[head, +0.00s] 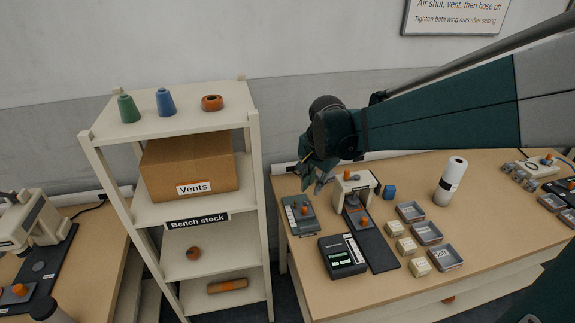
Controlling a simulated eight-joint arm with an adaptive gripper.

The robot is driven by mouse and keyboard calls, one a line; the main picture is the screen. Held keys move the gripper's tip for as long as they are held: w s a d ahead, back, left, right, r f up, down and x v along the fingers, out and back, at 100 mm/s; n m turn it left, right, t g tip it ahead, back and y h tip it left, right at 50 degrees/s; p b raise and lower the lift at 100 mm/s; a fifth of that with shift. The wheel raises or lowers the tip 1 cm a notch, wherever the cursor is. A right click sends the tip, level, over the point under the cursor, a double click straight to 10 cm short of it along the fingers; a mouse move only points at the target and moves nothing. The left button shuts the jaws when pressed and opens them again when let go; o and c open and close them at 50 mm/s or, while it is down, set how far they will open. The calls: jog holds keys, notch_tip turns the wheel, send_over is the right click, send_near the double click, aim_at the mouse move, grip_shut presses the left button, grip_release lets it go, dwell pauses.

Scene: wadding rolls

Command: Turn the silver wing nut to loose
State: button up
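My gripper (319,184) hangs at the end of my dark green arm, over the back left of the right-hand bench. Its fingers point down, just left of a cream frame (365,179) with an orange knob on top. The fingers are small and partly dark against the arm, so I cannot tell whether they are open or shut. I cannot make out a silver wing nut. It may be too small to see or hidden by my gripper. A grey plate with an orange knob (304,211) lies below and left of my gripper.
A black box with a green display (342,256) stands at the front left of the bench (470,235). A cream shelf (190,260) stands left.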

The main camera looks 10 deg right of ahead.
jog(key=w+d+f+m+g+p, duration=0.1)
jog(key=w+d+f+m+p, duration=0.15)
jog(key=w, duration=0.35)
jog(key=m+g+p, duration=0.2)
jog(key=m+p, duration=0.2)
send_over(307, 203)
jog(key=shift+s+d+f, duration=0.1)
jog(key=shift+d+f, duration=0.05)
jog(key=shift+f, duration=1.85)
jog(key=shift+s+d+f, duration=0.1)
jog(key=shift+f, duration=1.9)
jog(key=shift+b, duration=0.3)
jog(key=shift+f, duration=0.1)
jog(key=shift+f+b, duration=0.35)
jog(key=shift+f, duration=3.45)
grip_shut()
